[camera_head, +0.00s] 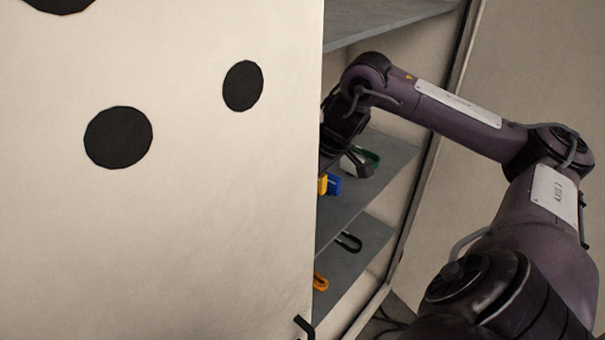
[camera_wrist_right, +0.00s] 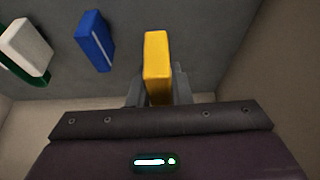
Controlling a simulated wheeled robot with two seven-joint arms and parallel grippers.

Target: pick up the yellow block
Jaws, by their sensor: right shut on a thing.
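The yellow block (camera_wrist_right: 156,62) stands between the two fingers of my right gripper (camera_wrist_right: 158,90) in the right wrist view, and the fingers are shut on it. In the head view only a sliver of the yellow block (camera_head: 322,184) shows past the edge of the white door, on or just above a grey shelf. My right arm reaches into the cabinet there, and its gripper is mostly hidden behind the door. I cannot tell whether the block touches the shelf. My left gripper is not in view.
A blue block (camera_head: 334,185) is close beside the yellow one. A white and green object (camera_head: 359,162) lies farther back on the same shelf (camera_head: 385,165). The white door (camera_head: 200,220) with black spots covers the left. A lower shelf holds a black loop (camera_head: 348,242) and an orange piece (camera_head: 320,282).

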